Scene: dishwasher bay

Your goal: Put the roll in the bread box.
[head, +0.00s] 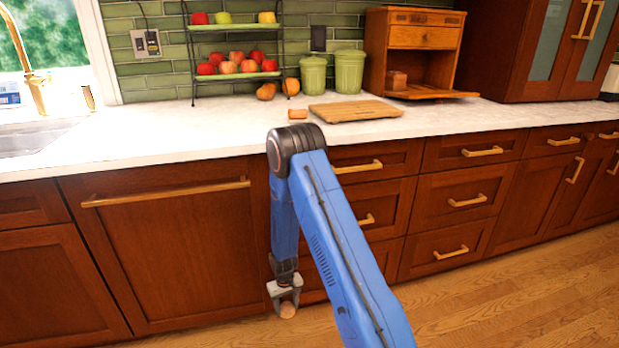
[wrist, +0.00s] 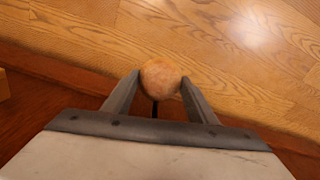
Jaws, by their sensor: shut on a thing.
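The roll (head: 287,311) is round and light brown. My gripper (head: 285,300) points down low in front of the cabinets and is shut on it. In the wrist view the roll (wrist: 160,74) sits between the two fingertips of my gripper (wrist: 158,86), above the wood floor. The wooden bread box (head: 375,50) stands on the counter at the back right, well above and to the right of my gripper. Its lower front is open, with the door flap (head: 430,92) lying down. A brown block-like thing (head: 397,80) sits inside at the left.
A cutting board (head: 352,110) and a small brown piece (head: 297,114) lie on the counter (head: 200,137) before the box. Two green canisters (head: 349,72) stand left of the box, beside a fruit rack (head: 236,76). Drawer handles (head: 467,200) stick out near my arm.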

